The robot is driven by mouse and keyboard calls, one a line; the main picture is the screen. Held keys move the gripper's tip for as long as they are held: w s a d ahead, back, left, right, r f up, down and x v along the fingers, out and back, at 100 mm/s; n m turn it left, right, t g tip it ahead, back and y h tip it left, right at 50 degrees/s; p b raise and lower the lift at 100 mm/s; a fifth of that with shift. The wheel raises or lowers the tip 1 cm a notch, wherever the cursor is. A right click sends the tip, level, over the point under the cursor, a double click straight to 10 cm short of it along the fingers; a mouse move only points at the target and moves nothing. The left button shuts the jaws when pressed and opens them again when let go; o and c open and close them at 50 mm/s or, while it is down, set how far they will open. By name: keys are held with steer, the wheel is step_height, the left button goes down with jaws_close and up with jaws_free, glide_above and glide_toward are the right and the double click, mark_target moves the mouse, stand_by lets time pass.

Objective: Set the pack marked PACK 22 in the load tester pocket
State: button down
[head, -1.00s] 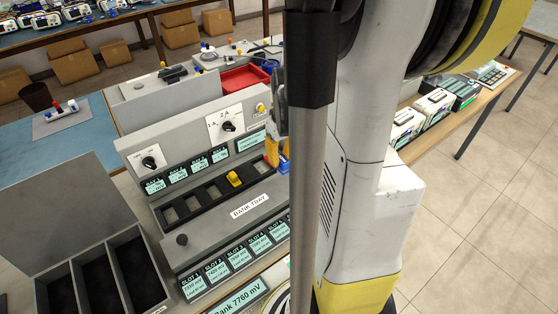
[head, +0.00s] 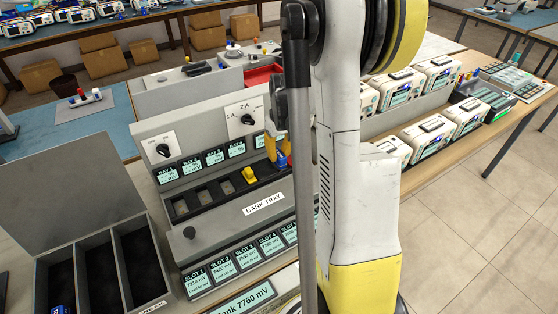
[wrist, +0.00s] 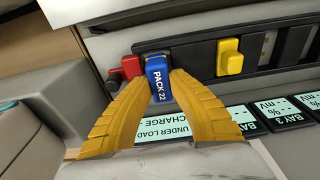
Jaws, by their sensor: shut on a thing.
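PACK 22 is a blue pack with a white label; in the wrist view (wrist: 158,82) it is between the yellow fingers of my gripper (wrist: 158,90). My gripper is shut on it. In the head view my gripper (head: 277,150) and the pack (head: 283,160) are at the right end of the dark slot row above the BANK TRAY label. The pack's far end meets a dark opening beside a red part (wrist: 126,70). I cannot tell how deep it sits or whether this is the tester pocket. An UNDER LOAD display (wrist: 180,130) lies just below.
A yellow pack (head: 249,174) stands in a nearby slot (head: 226,187); slots to its left look empty. An open grey box (head: 95,250) with compartments is at the left. Several white devices (head: 425,138) stand on the right bench. My arm hides part of the panel's right side.

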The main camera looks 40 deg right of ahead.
steer(key=shift+f, duration=0.85)
steer(key=shift+f, duration=0.15)
steer(key=c, duration=1.3)
jaws_free()
steer(key=shift+b, duration=0.3)
